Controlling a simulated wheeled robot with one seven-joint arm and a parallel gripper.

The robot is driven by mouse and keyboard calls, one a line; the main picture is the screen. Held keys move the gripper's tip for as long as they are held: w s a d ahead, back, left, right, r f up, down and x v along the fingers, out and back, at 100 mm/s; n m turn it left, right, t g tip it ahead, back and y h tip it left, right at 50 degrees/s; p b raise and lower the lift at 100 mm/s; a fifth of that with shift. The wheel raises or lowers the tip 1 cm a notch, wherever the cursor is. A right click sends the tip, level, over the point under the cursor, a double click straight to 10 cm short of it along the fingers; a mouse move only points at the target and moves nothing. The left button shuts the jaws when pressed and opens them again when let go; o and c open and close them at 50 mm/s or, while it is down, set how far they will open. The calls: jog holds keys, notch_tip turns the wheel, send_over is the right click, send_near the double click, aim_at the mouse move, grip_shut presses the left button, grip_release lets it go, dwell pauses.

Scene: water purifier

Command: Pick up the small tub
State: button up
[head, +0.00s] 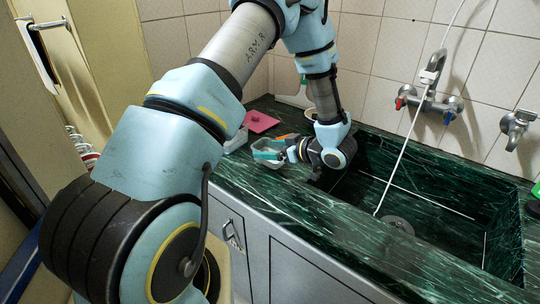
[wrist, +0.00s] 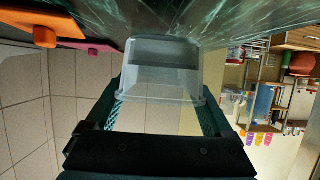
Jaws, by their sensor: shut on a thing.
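The small tub (wrist: 162,80) is a clear, see-through container. In the wrist view it sits between the two fingers of my gripper (wrist: 165,92), one on each side, and the gripper is shut on it. In the head view the tub (head: 268,157) is at the counter's left part, left of the sink, with my gripper (head: 284,151) at its right side. The gripper partly hides it there. I cannot tell whether the tub touches the counter or is slightly above it.
The dark green marble counter (head: 290,200) holds a sink (head: 400,205) to the right of my gripper. A pink item (head: 261,121) lies behind the tub. A tap (head: 428,103) with a thin white hose is on the tiled wall. An orange item (wrist: 45,36) shows in the wrist view.

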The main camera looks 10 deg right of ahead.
notch_tip(320, 180, up, 8)
jog(key=b, duration=0.1)
jog(key=shift+f, duration=0.2)
dwell(0.3)
